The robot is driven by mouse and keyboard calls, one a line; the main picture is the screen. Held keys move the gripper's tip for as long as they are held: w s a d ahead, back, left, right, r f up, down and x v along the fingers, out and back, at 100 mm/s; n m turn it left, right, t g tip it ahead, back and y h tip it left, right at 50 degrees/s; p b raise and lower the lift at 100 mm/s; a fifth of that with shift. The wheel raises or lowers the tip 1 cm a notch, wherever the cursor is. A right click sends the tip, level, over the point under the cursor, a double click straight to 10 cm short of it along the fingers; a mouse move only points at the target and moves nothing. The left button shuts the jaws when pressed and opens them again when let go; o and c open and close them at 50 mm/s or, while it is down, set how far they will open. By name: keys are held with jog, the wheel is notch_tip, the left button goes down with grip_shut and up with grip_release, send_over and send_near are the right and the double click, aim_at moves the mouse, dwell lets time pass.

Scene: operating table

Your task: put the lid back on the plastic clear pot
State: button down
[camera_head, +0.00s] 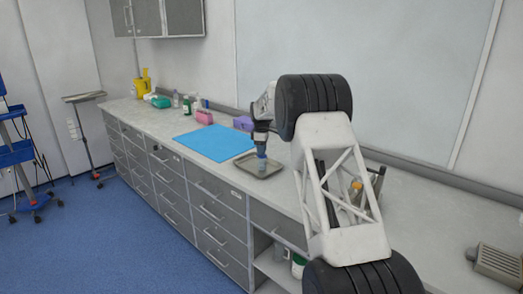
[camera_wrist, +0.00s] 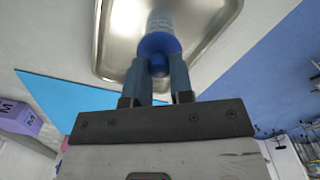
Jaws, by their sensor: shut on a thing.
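My gripper (camera_wrist: 158,78) is shut on the blue lid (camera_wrist: 161,44), with one finger on each side of its narrow knob. The clear plastic pot (camera_wrist: 160,18) shows just beyond the lid, in line with it, over the metal tray. I cannot tell whether the lid is seated on the pot or only just above it. In the head view my gripper (camera_head: 261,138) points down over the tray, and a small bluish shape, the pot (camera_head: 262,161), shows below it. The fingers hide part of the lid.
The metal tray (camera_head: 246,170) lies on the grey counter (camera_head: 216,176), with a blue mat (camera_head: 214,143) to its left. A pink box (camera_head: 204,117), a purple box (camera_head: 243,123) and several bottles stand along the wall. A metal holder (camera_head: 366,195) is right of the tray.

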dwell(0.8)
jog(key=shift+c, duration=2.2)
grip_release()
jog(key=shift+r, duration=0.2)
jog(key=shift+r, duration=3.25)
jog(key=shift+c, duration=0.2)
grip_shut()
